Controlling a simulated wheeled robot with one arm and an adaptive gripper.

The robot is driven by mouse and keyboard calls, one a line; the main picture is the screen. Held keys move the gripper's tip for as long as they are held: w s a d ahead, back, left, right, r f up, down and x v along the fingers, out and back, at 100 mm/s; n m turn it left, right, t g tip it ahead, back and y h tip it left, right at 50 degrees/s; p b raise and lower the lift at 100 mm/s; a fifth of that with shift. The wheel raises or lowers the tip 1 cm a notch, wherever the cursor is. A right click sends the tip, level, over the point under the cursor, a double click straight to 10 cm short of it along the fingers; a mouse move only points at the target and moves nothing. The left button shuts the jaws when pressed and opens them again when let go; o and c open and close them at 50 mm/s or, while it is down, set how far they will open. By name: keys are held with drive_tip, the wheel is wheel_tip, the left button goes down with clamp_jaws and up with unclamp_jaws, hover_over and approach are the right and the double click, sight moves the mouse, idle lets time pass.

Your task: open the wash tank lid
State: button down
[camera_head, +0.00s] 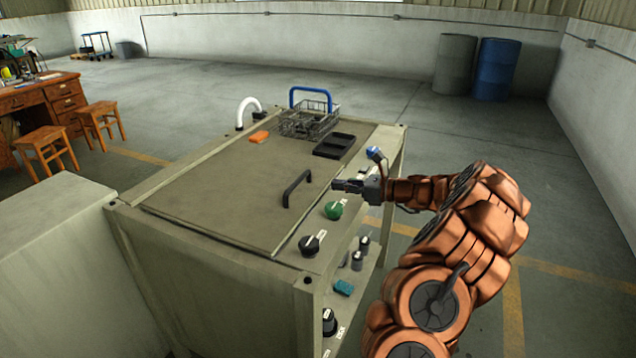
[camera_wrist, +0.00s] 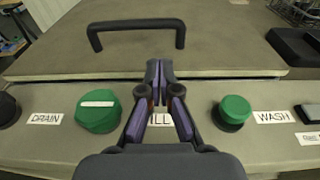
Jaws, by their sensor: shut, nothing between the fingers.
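The wash tank lid (camera_head: 225,190) is a flat grey-brown panel lying shut on top of a pale cabinet. It also fills the upper part of the wrist view (camera_wrist: 225,52). Its black bar handle (camera_head: 296,182) stands up near the lid's front edge, and the whole bar shows in the wrist view (camera_wrist: 136,24). My gripper (camera_head: 338,185) is shut and empty, just in front of the handle and apart from it. In the wrist view its closed fingertips (camera_wrist: 159,66) point towards the lid's front edge, right of the handle's middle, over the control strip.
Green knobs (camera_wrist: 98,113) (camera_wrist: 234,110) sit on the control strip, with DRAIN and WASH labels nearby. A wire basket (camera_head: 308,122), a black tray (camera_head: 334,146) and an orange block (camera_head: 259,137) are towards the back of the top. A white curved pipe (camera_head: 247,108) rises behind.

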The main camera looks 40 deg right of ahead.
sight(310, 187)
drive_tip(key=shift+d+f, duration=0.2)
drive_tip(key=shift+d, duration=0.2)
drive_tip(key=p+x, duration=0.1)
drive_tip(key=x, duration=0.9)
drive_tip(key=shift+a, duration=0.1)
